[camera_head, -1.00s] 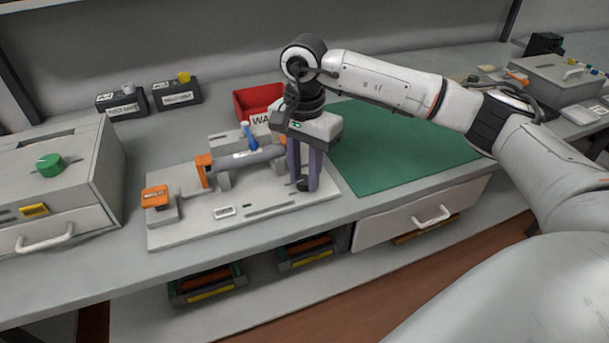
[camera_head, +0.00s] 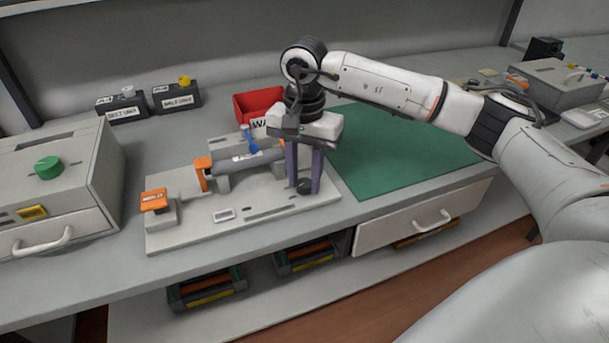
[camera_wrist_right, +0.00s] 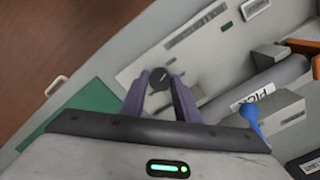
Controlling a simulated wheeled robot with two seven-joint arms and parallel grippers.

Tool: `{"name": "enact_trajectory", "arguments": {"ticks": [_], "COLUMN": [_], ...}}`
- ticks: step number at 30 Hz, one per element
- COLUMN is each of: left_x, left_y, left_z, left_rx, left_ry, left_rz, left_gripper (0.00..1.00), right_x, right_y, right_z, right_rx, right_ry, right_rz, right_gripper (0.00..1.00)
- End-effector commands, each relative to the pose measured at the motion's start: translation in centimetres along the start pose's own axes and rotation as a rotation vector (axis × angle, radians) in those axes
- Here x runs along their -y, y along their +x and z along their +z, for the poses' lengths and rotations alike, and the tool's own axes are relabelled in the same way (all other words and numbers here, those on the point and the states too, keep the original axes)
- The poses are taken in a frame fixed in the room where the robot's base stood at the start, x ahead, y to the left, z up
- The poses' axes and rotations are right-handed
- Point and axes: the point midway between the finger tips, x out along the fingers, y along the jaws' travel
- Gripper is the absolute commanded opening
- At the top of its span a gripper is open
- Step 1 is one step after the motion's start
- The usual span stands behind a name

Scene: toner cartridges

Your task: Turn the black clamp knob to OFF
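The black clamp knob (camera_head: 304,186) is a small round knob at the right end of the grey fixture plate (camera_head: 185,236). In the right wrist view the knob (camera_wrist_right: 158,78) shows a light pointer line on its top. My right gripper (camera_head: 304,180) points down, with one purple finger on each side of the knob. The fingertips (camera_wrist_right: 159,82) are parted and very close to the knob; whether they press on it I cannot tell. No OFF lettering can be read. My left gripper is not in view.
A grey cylinder (camera_head: 245,164) with a blue lever (camera_head: 249,140) lies on the fixture beside my right gripper. An orange block (camera_head: 155,200) is at its left. A red bin (camera_head: 256,103) stands behind. The green mat (camera_head: 400,155) to the right is clear.

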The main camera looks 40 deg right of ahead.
Motion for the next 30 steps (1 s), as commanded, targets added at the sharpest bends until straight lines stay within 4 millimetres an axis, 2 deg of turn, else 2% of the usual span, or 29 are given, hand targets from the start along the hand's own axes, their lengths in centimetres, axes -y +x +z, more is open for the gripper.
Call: {"name": "enact_trajectory", "arguments": {"ticks": [1,3,11,14,17,24,30], "left_x": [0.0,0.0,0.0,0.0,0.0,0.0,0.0], "left_y": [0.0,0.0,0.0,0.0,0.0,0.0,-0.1], "left_z": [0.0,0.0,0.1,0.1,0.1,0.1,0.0], "left_rx": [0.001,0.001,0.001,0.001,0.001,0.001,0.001], "left_ry": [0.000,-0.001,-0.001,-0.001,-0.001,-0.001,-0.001], "left_rz": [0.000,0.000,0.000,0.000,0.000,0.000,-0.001], "left_gripper": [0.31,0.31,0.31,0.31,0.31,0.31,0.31], "right_x": [0.0,0.0,0.0,0.1,0.1,0.1,0.1], "right_y": [-0.1,-0.1,-0.1,-0.7,-2.1,-6.9,-9.7], "right_z": [0.0,0.0,0.0,0.0,0.0,0.0,0.0], "right_rx": [0.000,0.000,0.000,-0.001,-0.001,-0.002,-0.001], "right_ry": [0.000,0.001,0.001,0.001,0.000,0.001,0.001], "right_rz": [-0.001,-0.001,0.000,-0.003,-0.004,-0.005,-0.003], "right_gripper": [0.38,0.45,0.45,0.45,0.45,0.45,0.45]}}
